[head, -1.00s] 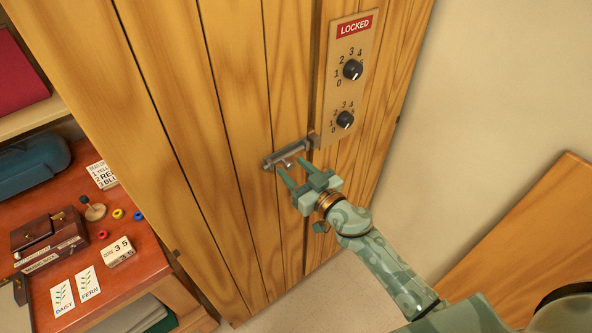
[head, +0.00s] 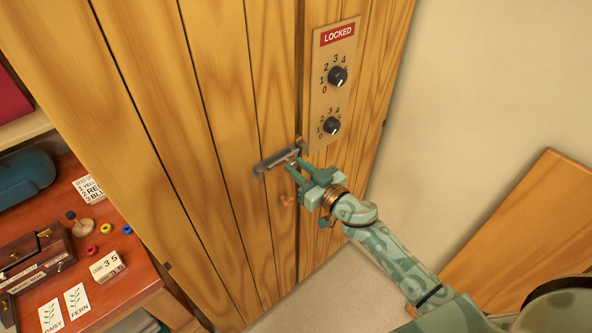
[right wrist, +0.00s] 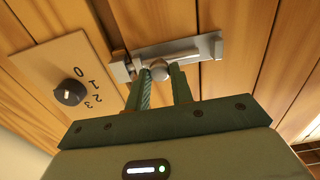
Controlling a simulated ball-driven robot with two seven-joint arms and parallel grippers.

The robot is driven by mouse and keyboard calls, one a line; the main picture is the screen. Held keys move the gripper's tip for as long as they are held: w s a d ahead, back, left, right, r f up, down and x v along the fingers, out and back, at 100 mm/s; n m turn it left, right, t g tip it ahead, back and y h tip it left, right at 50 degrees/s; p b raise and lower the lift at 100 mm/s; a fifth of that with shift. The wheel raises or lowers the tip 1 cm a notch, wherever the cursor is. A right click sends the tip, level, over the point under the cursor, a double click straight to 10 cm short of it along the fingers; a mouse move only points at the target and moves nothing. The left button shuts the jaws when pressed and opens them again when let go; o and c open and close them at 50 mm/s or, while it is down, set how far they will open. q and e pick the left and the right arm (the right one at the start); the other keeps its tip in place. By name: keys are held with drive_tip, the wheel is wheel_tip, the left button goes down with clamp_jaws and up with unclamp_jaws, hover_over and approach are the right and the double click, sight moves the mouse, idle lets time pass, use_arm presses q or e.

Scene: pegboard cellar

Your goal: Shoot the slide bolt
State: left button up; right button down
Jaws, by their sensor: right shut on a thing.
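The grey metal slide bolt (head: 268,164) is fixed across the plank door, beside the seam at the lower left of the dial panel. It also shows in the right wrist view (right wrist: 205,47), with its round knob (right wrist: 158,70) toward the keeper end of the plate. My right gripper (head: 296,167) is shut on that knob. In the right wrist view its two fingers (right wrist: 163,76) stand either side of the knob. The fingers partly hide the bar, so I cannot tell how deep its tip sits in the keeper. My left gripper is out of view.
The dial panel (head: 322,106) has a red LOCKED sign (head: 338,33) and two black dials. A red-brown desk (head: 137,271) with cards and a box stands left. A wooden board (head: 520,235) leans at right.

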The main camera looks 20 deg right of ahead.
drive_tip(key=c, duration=1.2)
unclamp_jaws()
drive_tip(key=shift+d, duration=0.25)
drive_tip(key=shift+w, duration=0.1)
drive_tip(key=v, duration=1.6)
drive_tip(key=shift+b, duration=0.3)
drive_tip(key=shift+d, duration=0.1)
